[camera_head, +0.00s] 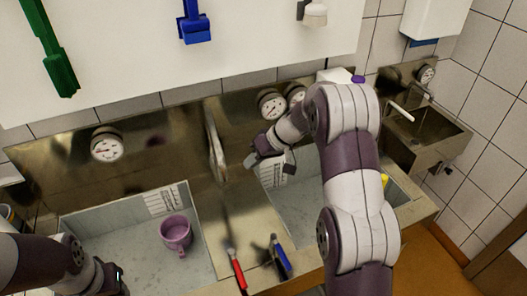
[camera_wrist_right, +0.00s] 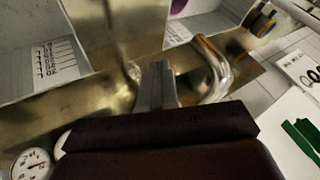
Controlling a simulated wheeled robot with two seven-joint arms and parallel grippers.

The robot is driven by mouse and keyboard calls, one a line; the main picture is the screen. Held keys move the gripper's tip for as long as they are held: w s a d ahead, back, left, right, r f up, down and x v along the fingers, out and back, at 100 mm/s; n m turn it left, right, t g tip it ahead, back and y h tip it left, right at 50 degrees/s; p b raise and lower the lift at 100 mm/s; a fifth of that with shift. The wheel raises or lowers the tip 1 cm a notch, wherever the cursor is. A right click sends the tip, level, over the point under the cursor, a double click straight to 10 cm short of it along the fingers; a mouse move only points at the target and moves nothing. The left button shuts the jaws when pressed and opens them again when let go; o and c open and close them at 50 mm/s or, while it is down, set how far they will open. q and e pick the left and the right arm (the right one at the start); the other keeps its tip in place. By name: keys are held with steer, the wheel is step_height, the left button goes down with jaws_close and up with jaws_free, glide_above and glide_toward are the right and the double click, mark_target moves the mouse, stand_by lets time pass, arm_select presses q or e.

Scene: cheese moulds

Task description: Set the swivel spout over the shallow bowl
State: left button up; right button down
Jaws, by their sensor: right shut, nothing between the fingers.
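The swivel spout (camera_head: 214,148) is a thin metal pipe standing between two grey basins, a left one (camera_head: 97,214) and a right one (camera_head: 310,213). I cannot tell which basin is the shallow bowl. In the right wrist view the spout (camera_wrist_right: 219,68) is a curved, shiny pipe just right of my fingers. My right gripper (camera_head: 254,160) is shut and empty, to the right of the spout in the head view. Its closed fingers (camera_wrist_right: 157,72) appear apart from the pipe. My left gripper (camera_head: 116,282) is at the lower left, partly cut off, its jaws unclear.
A pink mug (camera_head: 176,232) stands in the left basin. Gauges (camera_head: 107,145) line the metal back panel. A separate metal sink (camera_head: 432,135) is at the right.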

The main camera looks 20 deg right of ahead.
mark_target(217, 157)
steer(key=a, duration=0.1)
steer(key=a+p, duration=0.1)
steer(key=a, duration=0.1)
steer(key=a+p, duration=0.1)
steer(key=shift+s+a+f, duration=0.25)
steer(key=shift+a, duration=0.1)
steer(key=shift+w+a+f, duration=0.1)
steer(key=shift+w, duration=0.05)
